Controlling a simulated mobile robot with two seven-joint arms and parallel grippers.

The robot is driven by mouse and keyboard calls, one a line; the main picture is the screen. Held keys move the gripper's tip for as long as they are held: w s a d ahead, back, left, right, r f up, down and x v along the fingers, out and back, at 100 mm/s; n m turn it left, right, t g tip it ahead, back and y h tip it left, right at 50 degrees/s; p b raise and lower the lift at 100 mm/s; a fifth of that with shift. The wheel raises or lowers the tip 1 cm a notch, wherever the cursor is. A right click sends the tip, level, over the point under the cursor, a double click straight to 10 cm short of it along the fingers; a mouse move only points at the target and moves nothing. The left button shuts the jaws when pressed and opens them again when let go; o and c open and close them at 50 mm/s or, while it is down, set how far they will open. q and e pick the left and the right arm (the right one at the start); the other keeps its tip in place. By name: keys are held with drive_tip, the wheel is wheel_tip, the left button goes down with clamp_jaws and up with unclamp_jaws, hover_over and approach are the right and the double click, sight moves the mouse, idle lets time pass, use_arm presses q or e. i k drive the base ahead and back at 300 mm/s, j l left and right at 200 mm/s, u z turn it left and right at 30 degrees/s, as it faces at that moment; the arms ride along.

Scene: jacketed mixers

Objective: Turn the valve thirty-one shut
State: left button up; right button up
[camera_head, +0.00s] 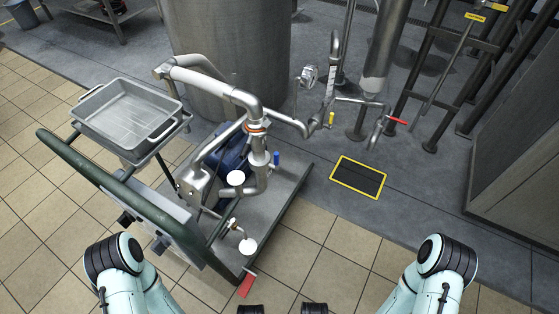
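Several valve handles show, but I can read no number, so I cannot tell which is valve thirty-one. A red lever (397,120) sits on the pipework at the right of the steel tank. A yellow handle (331,120) hangs on the pipe left of it. A blue handle (276,158) stands on the cart's piping. A larger red lever (247,284) is low at the cart's near end. My two arms show at the bottom left and bottom right, apart from all these handles. Two black parts at the bottom edge may be mine; no gripper fingers are visible.
A pump cart (282,205) with a green rail (105,180) and a metal tray (85,108) stands at centre left. The steel tank (235,45) is behind it. A yellow-edged floor drain (358,178) lies right. Tiled floor is clear at front right.

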sight(276, 155)
drive_tip(key=l+z, duration=0.4)
drive_tip(key=l, duration=0.35)
drive_tip(key=i+u, duration=0.15)
drive_tip(key=i, duration=0.55)
